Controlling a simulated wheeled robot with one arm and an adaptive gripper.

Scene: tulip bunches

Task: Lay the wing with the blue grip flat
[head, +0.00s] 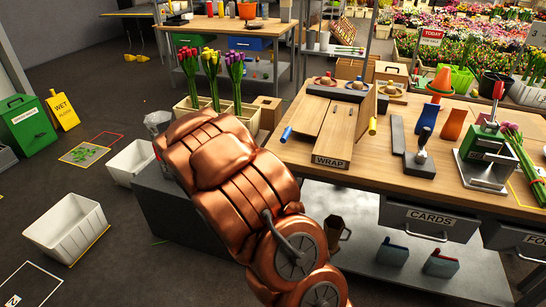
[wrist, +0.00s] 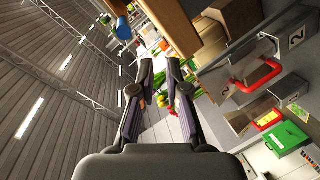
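The wrap board (head: 340,128) lies on the wooden table with a WRAP label at its front. The wing with the blue grip (head: 306,116) is on its left side; how far it is tilted is hard to tell. Its blue grip (head: 287,132) sticks out at the front left corner, and a blue knob also shows at the top of the wrist view (wrist: 123,28). The other wing, with a yellow grip (head: 373,125), stands raised at the right. My gripper (wrist: 159,88) is open and empty, its fingers apart, with the blue knob beyond them. The gripper's fingers are not clear in the head view.
The wooden table (head: 285,152) also carries a grey stamp-like tool (head: 421,160), a green-and-grey press (head: 487,150) and flowers. White bins (head: 68,228) stand on the floor at left.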

